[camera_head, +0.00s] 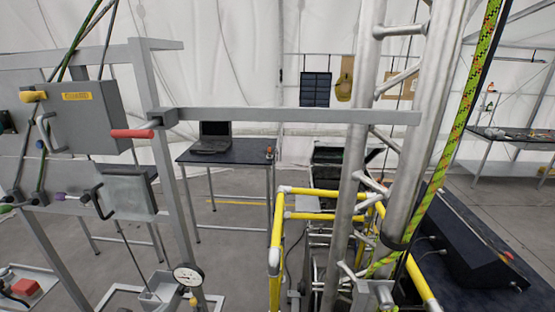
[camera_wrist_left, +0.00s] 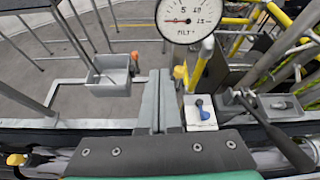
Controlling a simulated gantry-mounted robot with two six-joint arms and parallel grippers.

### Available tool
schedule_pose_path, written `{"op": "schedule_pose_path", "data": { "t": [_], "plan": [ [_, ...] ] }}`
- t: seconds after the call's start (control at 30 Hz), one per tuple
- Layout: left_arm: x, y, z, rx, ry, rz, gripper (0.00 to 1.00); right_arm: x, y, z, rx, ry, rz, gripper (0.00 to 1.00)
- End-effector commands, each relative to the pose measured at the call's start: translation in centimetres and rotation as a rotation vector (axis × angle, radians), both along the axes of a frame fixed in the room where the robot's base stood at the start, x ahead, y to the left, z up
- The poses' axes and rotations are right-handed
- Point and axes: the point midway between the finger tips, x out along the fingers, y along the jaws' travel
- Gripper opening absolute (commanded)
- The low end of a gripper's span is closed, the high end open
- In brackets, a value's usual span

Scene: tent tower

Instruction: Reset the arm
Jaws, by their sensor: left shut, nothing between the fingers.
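A long grey swing arm (camera_head: 300,115) runs almost level from a grey post at the left to the right, across the front of the metal truss tower (camera_head: 345,180). A red handle (camera_head: 132,133) sticks out at its left end, by the pivot bracket. My left gripper (camera_wrist_left: 159,80) shows in the left wrist view, its fingers shut together and empty. It points toward a round pressure gauge (camera_wrist_left: 190,20), which also shows low in the head view (camera_head: 188,277). I cannot make out the left gripper clearly in the head view. My right gripper does not show.
A grey control box (camera_head: 75,115) with levers and ropes stands at the left. Yellow railings (camera_head: 277,235) and a green-yellow rope (camera_head: 455,135) lie around the tower. A laptop (camera_head: 212,138) sits on a table behind. A small grey tray (camera_wrist_left: 110,75) is left of the fingers.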

Motion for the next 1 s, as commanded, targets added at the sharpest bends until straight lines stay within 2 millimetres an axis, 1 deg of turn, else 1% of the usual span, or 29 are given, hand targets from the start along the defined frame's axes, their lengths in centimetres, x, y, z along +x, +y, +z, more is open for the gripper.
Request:
{"op": "schedule_pose_path", "data": {
  "t": [0.03, 0.17, 0.2, 0.27, 0.37, 0.4, 0.47, 0.5, 0.53, 0.57, 0.6, 0.67, 0.7, 0.77, 0.8, 0.87, 0.9, 0.97, 1.0],
  "plan": [
    [0.7, -1.0, 1.3, 0.011, -0.025, -0.020, 0.00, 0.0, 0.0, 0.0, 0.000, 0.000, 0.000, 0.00],
    [2.4, -3.2, 5.5, 0.049, -0.102, -0.062, 0.00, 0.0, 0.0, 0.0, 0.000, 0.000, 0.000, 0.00],
    [2.8, -3.9, 7.1, 0.065, -0.132, -0.075, 0.00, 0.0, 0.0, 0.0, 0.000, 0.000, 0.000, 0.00],
    [3.5, -5.2, 9.6, 0.094, -0.179, -0.097, 0.00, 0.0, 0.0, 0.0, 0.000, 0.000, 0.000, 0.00],
    [4.3, -7.5, 14.8, 0.182, -0.279, -0.144, 0.00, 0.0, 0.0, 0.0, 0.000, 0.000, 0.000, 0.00],
    [4.4, -8.7, 17.4, 0.242, -0.331, -0.169, 0.00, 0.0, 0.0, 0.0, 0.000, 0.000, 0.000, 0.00],
    [4.3, -10.7, 22.0, 0.367, -0.425, -0.208, 0.00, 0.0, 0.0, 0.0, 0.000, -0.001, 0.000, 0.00],
    [3.9, -12.0, 25.3, 0.471, -0.494, -0.230, 0.00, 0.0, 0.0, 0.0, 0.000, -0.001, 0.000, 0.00],
    [3.4, -13.0, 27.8, 0.557, -0.546, -0.242, 0.00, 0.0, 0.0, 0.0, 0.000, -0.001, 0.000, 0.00],
    [2.8, -14.0, 30.3, 0.651, -0.600, -0.251, 0.00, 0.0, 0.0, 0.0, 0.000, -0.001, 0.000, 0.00],
    [1.8, -15.1, 33.5, 0.786, -0.667, -0.253, 0.00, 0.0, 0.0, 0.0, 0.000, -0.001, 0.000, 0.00],
    [-0.3, -16.7, 38.2, 1.006, -0.764, -0.236, 0.00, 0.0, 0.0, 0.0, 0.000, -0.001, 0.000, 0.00],
    [-2.1, -17.6, 41.2, 1.168, -0.823, -0.207, 0.00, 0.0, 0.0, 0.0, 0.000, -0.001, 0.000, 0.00],
    [-5.1, -18.6, 45.5, 1.431, -0.892, -0.133, 0.00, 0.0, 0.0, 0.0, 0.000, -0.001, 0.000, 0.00],
    [-7.4, -19.0, 48.0, 1.618, -0.916, -0.064, 0.00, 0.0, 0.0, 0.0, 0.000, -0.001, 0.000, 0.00],
    [-10.6, -19.1, 51.1, 1.889, -0.910, 0.061, 0.00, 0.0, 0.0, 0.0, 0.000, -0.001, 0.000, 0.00],
    [-12.6, -19.0, 52.6, 2.063, -0.876, 0.150, 0.00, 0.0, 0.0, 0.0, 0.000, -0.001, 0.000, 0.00],
    [-15.3, -18.4, 54.3, 2.314, -0.779, 0.289, 0.00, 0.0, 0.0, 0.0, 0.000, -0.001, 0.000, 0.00],
    [-16.9, -17.9, 55.1, 2.469, -0.687, 0.376, 0.00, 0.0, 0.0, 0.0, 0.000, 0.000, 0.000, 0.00]
  ]
}}
